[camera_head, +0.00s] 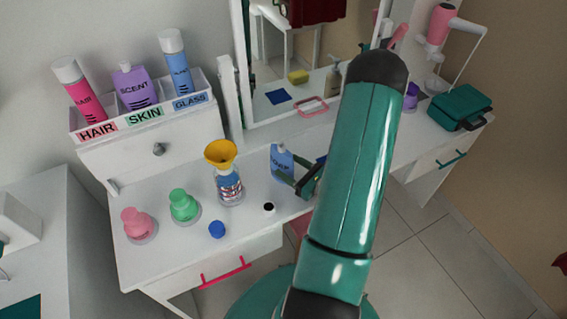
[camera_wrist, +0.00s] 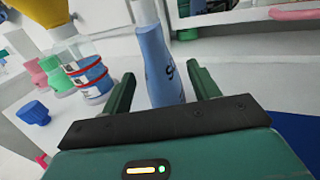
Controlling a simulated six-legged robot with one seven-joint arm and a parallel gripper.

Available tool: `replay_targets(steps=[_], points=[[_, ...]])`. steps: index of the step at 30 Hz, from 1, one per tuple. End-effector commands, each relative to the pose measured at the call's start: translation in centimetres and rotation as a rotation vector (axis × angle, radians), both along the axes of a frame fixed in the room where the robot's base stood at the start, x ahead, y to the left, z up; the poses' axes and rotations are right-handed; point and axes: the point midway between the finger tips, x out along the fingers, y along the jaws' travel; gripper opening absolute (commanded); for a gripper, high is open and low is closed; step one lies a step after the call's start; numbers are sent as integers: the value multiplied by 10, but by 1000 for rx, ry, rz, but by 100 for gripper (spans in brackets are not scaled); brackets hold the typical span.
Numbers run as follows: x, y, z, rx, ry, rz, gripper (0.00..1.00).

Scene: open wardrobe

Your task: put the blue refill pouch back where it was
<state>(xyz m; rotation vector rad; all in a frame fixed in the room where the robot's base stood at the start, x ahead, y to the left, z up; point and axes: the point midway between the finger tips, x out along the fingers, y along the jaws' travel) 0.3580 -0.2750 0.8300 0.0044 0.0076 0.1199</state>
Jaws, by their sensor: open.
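The blue refill pouch (camera_head: 281,160) stands upright on the white dresser top, in front of the mirror. In the wrist view the pouch (camera_wrist: 163,70) rises between my two green fingers, with part of its dark lettering showing. My gripper (camera_head: 291,171) is open around the pouch, low over the dresser; its fingers also show in the wrist view (camera_wrist: 162,76), with a gap visible on each side of the pouch. The pouch's bottom is hidden behind my gripper body in the wrist view. A blue mat (camera_wrist: 300,130) lies to the right of the pouch.
Left of the pouch stand a clear bottle (camera_head: 230,188) with a yellow funnel (camera_head: 221,153), a green flask (camera_head: 184,205), a pink flask (camera_head: 137,222) and a blue cap (camera_head: 217,229). A labelled bottle rack (camera_head: 150,138) is at the back left. A green case (camera_head: 459,107) is far right.

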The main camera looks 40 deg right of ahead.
Motion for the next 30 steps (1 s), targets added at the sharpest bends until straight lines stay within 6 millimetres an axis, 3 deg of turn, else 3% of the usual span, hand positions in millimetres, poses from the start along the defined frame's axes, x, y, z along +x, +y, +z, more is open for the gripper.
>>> replay_targets(steps=[6, 12, 30], points=[[-49, -6, 0, 2, 2, -4, 60], [-77, -9, 0, 2, 1, -2, 60], [-84, -9, 0, 1, 0, 1, 60]])
